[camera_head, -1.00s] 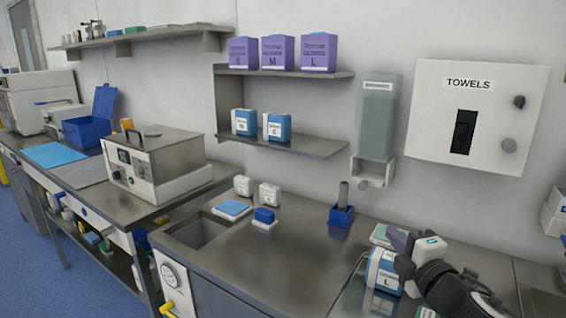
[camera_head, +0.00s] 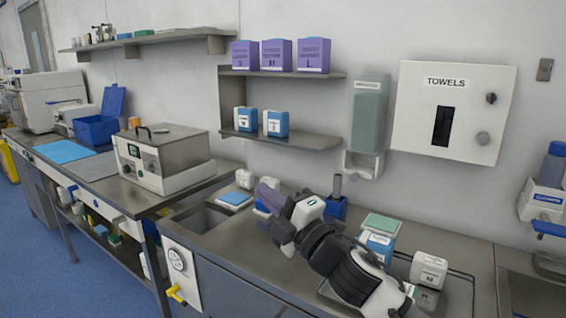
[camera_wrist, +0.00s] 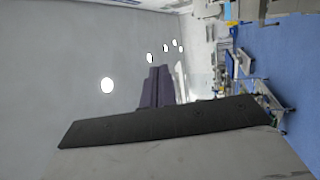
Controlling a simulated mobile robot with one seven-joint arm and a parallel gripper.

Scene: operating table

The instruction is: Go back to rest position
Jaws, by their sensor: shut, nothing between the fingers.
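My gripper (camera_head: 270,194) is in the head view, above the steel counter (camera_head: 240,245), with its purple-grey fingers pointing up and left. In the wrist view its dark fingers (camera_wrist: 158,86) are together and nothing is held between them. My arm reaches in from the lower right and crosses in front of the counter. It hides part of the blue holder (camera_head: 336,207) with a grey cylinder and part of the small blue item near the sink.
A blue-and-white box (camera_head: 377,246) and a white container (camera_head: 428,270) stand right of my arm. A steel device (camera_head: 160,155) stands at left. Shelves (camera_head: 285,138), a dispenser (camera_head: 368,115) and the towel box (camera_head: 455,112) are on the wall. The counter's front left is clear.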

